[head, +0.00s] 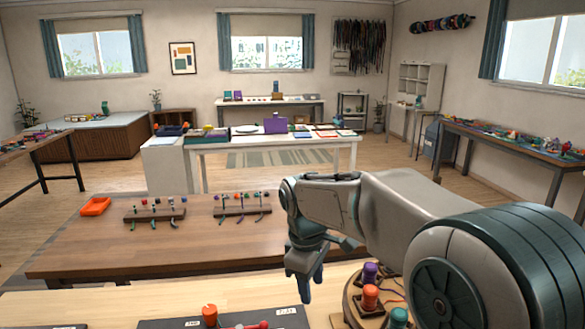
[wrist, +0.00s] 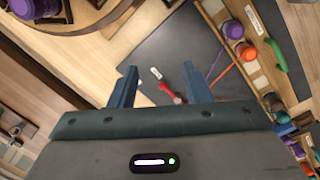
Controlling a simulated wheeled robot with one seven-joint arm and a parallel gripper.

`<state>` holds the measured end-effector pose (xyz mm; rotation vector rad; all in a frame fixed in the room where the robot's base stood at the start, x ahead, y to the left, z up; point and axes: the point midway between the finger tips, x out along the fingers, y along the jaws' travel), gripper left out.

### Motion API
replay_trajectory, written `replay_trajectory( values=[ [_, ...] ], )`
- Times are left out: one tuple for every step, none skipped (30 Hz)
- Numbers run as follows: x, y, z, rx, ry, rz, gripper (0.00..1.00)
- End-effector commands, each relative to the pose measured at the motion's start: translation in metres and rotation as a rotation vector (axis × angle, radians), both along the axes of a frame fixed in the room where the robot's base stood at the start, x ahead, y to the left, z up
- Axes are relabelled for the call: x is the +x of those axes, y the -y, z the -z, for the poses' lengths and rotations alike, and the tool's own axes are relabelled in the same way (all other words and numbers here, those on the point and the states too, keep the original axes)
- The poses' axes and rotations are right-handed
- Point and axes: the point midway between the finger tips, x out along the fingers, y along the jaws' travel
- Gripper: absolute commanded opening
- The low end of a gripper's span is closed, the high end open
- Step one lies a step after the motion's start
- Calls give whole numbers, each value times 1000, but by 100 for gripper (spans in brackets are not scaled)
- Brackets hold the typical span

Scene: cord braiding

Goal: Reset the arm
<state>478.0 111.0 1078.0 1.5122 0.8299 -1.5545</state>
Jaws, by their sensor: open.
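My arm reaches in from the lower right of the head view, bent at the elbow. My gripper (head: 308,285) hangs down at its end, above the near workbench. In the wrist view my gripper (wrist: 160,82) has its two blue fingers wide apart with nothing held between them. Beyond the fingertips lies a dark mat (wrist: 180,45) with a red-handled tool (wrist: 169,91) and a small white label on it. A purple cord and an orange cord (wrist: 218,78) run across the right part of the mat.
Orange, purple and green spools (head: 370,297) stand close to the right of my gripper. Another orange spool (head: 210,315) is at the front.

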Motion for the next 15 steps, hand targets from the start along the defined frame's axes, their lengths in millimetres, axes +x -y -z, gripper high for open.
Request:
replay_trajectory(
  values=[
    [-15,13,-4,4,26,79,44],
    [-23,19,-5,9,40,126,44],
    [-34,28,-6,16,58,189,44],
    [-42,34,-6,23,71,238,44],
    [-50,40,-6,30,85,285,44],
    [-62,49,-6,40,102,351,44],
    [-70,54,-5,49,116,399,44],
    [-79,60,-4,59,128,448,44],
    [-90,67,-2,73,145,514,44],
    [-99,72,0,84,156,563,44],
    [-108,77,2,96,169,612,44],
    [-119,83,5,113,183,675,44],
    [-127,87,7,126,194,723,44],
    [-135,91,10,140,203,769,44],
    [-145,96,14,157,216,824,44]
  ],
)
